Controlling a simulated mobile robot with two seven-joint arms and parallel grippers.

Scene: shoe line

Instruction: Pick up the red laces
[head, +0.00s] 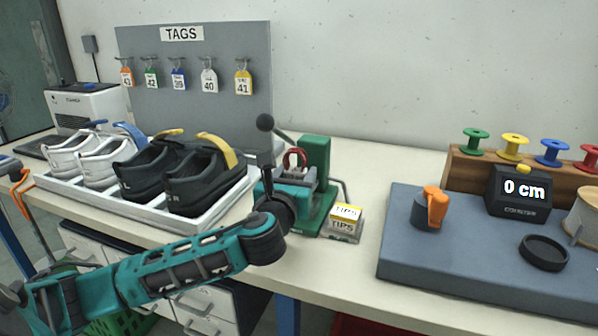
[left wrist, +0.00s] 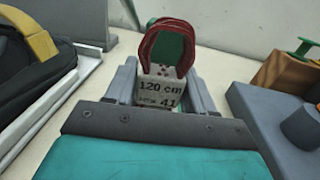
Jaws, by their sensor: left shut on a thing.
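The red laces (head: 295,156) are a looped bundle, standing upright in the jaws of my left gripper (head: 292,174) beside the green press. In the left wrist view the laces (left wrist: 152,45) rise between the two grey fingers of the left gripper (left wrist: 160,74). A pale label (left wrist: 160,92) on the bundle reads "120 cm" and "41". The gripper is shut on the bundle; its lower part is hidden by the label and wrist. My right gripper is not in view.
The green press (head: 316,165) with a black-knobbed lever stands right by the gripper. A TIPS box (head: 345,222) is to its right. A white tray (head: 150,215) of shoes is at left. A blue-grey mat (head: 460,262) with a 0 cm counter (head: 520,195) is at right.

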